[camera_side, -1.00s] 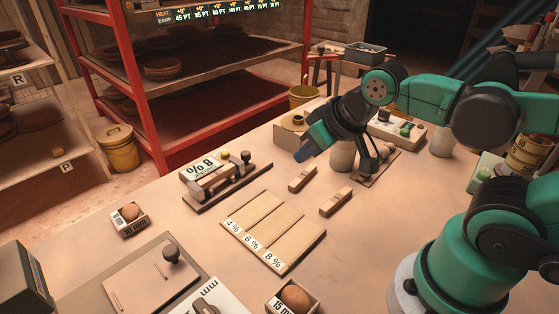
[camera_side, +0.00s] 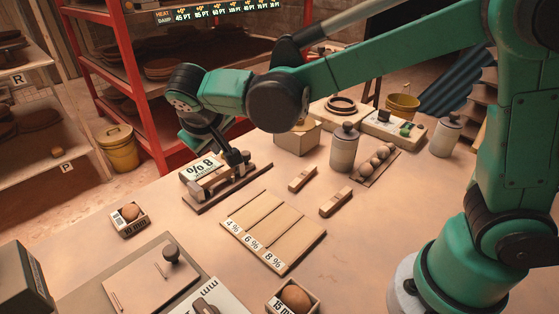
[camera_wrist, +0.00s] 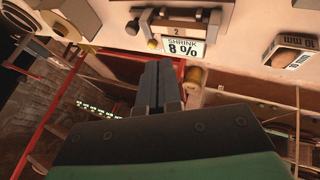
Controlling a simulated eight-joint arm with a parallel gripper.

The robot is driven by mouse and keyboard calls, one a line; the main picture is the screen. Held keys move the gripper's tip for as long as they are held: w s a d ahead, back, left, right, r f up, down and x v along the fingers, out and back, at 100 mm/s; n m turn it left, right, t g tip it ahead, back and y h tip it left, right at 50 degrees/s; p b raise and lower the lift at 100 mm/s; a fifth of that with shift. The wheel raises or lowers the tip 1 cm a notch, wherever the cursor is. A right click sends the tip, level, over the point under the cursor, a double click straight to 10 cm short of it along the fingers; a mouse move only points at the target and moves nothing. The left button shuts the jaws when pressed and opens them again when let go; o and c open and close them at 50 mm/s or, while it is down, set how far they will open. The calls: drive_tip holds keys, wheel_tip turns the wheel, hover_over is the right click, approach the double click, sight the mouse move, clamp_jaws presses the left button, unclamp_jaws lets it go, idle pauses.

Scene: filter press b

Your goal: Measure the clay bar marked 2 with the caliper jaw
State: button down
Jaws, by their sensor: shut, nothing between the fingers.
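The caliper (camera_side: 228,187) stands on the table left of centre in the side view. Its readout card (camera_side: 203,166) shows 8 %, and in the wrist view the card (camera_wrist: 184,48) reads SHRINK 8 %. The clay bar marked 2 (camera_wrist: 177,31) lies in the caliper, behind the card in the wrist view. My gripper (camera_side: 236,160) is shut and empty, over the caliper's right part near its knob in the side view. I cannot tell whether it touches. In the wrist view its dark fingers (camera_wrist: 159,82) are together, below the card.
Two loose clay bars (camera_side: 302,179) (camera_side: 336,202) lie right of the caliper. A wooden board (camera_side: 273,232) with lanes labelled 4 %, 6 % and 8 % is in front. A boxed ball (camera_side: 130,217) stands left. A lidded jar (camera_side: 344,149) stands at the back right.

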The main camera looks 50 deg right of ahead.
sight(248, 152)
drive_tip(key=x, duration=0.9)
drive_tip(key=shift+w+d+f, duration=0.1)
drive_tip(key=shift+w+f, duration=0.1)
drive_tip(key=shift+f, duration=0.1)
drive_tip(key=shift+w+d+f, duration=0.1)
drive_tip(key=shift+w+d, duration=0.05)
drive_tip(key=shift+d, duration=0.45)
drive_tip(key=shift+w+d+f, duration=0.1)
drive_tip(key=shift+d, duration=0.55)
drive_tip(key=shift+w+d, duration=0.1)
drive_tip(key=shift+d, duration=0.7)
drive_tip(key=shift+d, duration=1.4)
